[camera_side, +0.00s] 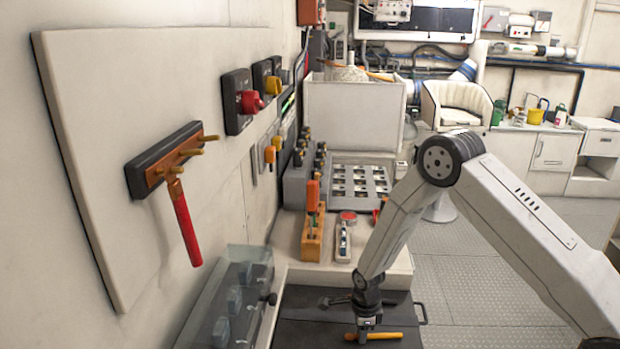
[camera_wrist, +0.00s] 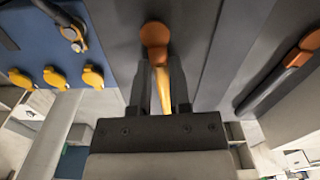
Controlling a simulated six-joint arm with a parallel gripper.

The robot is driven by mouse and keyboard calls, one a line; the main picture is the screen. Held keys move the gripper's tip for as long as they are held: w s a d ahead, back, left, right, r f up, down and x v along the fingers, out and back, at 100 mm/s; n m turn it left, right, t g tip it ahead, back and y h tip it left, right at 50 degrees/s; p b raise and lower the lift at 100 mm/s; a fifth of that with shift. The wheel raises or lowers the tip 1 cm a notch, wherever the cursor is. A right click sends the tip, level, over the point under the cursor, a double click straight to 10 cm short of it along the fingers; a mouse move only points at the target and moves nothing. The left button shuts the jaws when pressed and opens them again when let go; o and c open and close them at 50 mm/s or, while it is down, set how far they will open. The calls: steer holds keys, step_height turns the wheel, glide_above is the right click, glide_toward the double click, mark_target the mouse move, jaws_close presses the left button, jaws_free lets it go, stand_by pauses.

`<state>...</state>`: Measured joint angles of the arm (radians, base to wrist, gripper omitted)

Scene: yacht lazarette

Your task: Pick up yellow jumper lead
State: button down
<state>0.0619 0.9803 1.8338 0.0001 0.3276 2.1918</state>
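A straight yellow-orange piece (camera_side: 384,336), which looks like the yellow jumper lead, lies across the dark surface at the bottom of the side view. My gripper (camera_side: 366,330) points down over its left half. In the wrist view, my gripper's fingers (camera_wrist: 161,92) stand on either side of a yellow shaft with a rounded orange end (camera_wrist: 154,38), seemingly the same piece. Whether the fingers press on it or leave a small gap, I cannot tell. Its lower part is hidden by the gripper.
A dark tool (camera_side: 335,300) lies just behind on the dark surface. A clear-lidded case (camera_side: 232,300) stands at left. A wooden block (camera_side: 312,236) holding an orange-handled tool is behind. Open floor lies at right.

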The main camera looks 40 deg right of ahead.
steer(key=shift+r, duration=0.1)
stand_by(0.3)
steer(key=shift+r, duration=1.55)
steer(key=s+r, duration=0.9)
steer(key=s, duration=0.5)
steer(key=shift+a+r, duration=0.35)
